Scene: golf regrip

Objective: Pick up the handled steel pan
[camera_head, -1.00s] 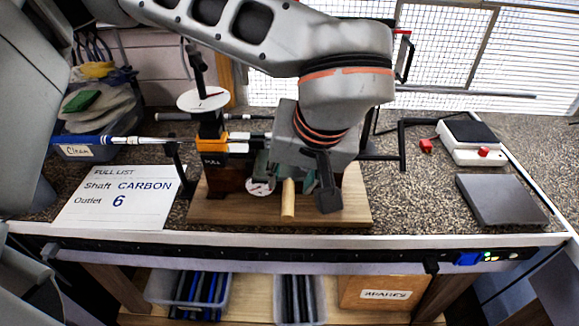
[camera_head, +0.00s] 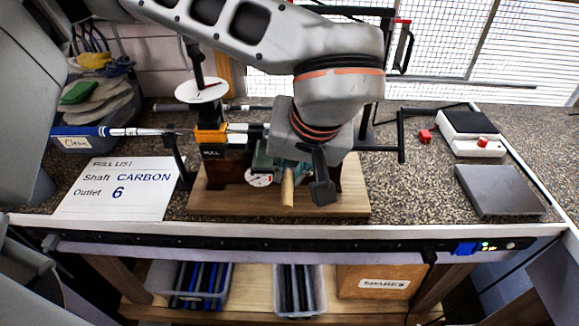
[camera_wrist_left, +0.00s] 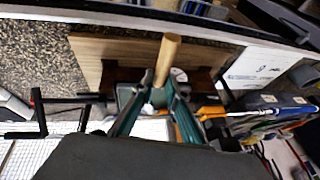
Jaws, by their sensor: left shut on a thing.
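A short light wooden handle (camera_head: 288,187) points toward the front of the bench, just above the wooden board. It also shows in the left wrist view (camera_wrist_left: 167,60), between the two fingers. My left gripper (camera_head: 287,168) is shut on it, and its fingers also show in the left wrist view (camera_wrist_left: 158,100). The steel body of the pan is largely hidden by my gripper and wrist, so I cannot tell whether it is clear of its support. My right gripper is not in view.
The wooden board (camera_head: 225,203) carries a dark stand with an orange clamp (camera_head: 211,136) and dials. A club (camera_head: 90,132) lies at the left. A paper sheet (camera_head: 115,190), a grey plate (camera_head: 498,190) and a white scale (camera_head: 472,145) are on the bench. A black frame (camera_head: 402,140) stands behind.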

